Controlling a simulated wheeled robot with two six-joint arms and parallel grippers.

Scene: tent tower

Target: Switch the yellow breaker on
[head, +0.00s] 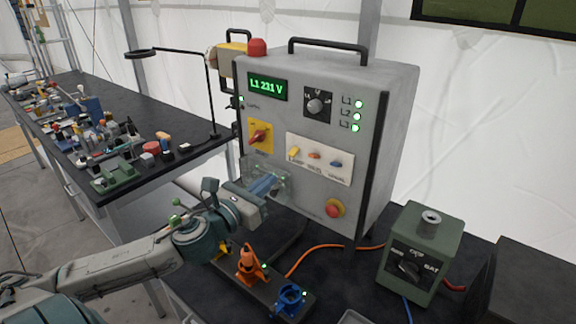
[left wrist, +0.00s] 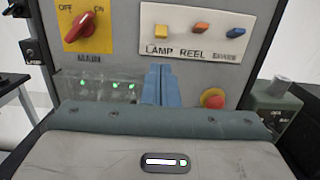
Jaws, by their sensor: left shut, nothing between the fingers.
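The yellow breaker (head: 293,152) is the leftmost of three small levers on the white plate (head: 320,172) of the grey power box. In the left wrist view the yellow breaker (left wrist: 161,31) sits above the word LAMP. I cannot tell its lever position for sure. My left gripper (head: 268,183) is shut and empty, with its blue fingers in front of the box, below and left of the yellow breaker. In the left wrist view the shut fingers (left wrist: 158,85) point up at the panel below the LAMP label, apart from the breaker. My right gripper is not in view.
An orange breaker (head: 314,156) and a blue breaker (head: 336,164) stand close right of the yellow one. A red rotary switch (head: 259,136) is to the left, and a red button (head: 334,208) is below. A green BAT box (head: 422,252) stands at the right.

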